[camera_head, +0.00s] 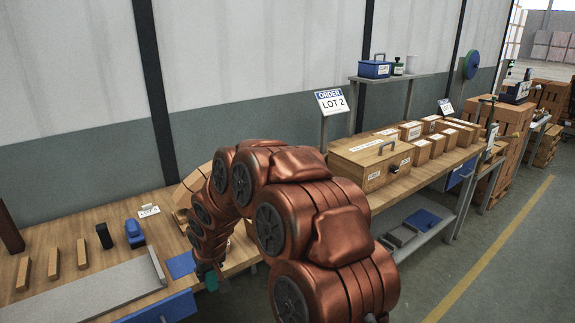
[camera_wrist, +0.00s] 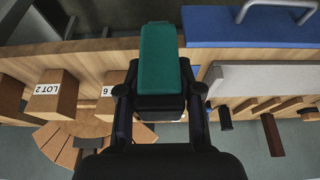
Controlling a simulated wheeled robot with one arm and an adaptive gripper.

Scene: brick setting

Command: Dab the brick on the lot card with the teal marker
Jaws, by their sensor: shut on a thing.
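My gripper (camera_head: 207,272) is low at the front edge of the bench in the head view, partly hidden by my arm. In the wrist view, my gripper (camera_wrist: 160,88) is shut on the teal marker (camera_wrist: 160,48), a blocky teal piece above a dark part. The marker also shows as a small teal end in the head view (camera_head: 212,284). An order card (camera_head: 331,102) reading "LOT 2" stands behind the benches. In the wrist view, a brick (camera_wrist: 50,92) labelled "LOT 2" and another brick (camera_wrist: 107,103) with a partly hidden label are left of the marker, apart from it.
A blue block (camera_head: 134,236), a dark block (camera_head: 104,236) and several upright wooden pieces (camera_head: 53,265) stand on the left bench. A grey plate (camera_head: 90,298) and a blue drawer (camera_head: 165,310) lie in front. A wooden box (camera_head: 370,165) sits on the right bench.

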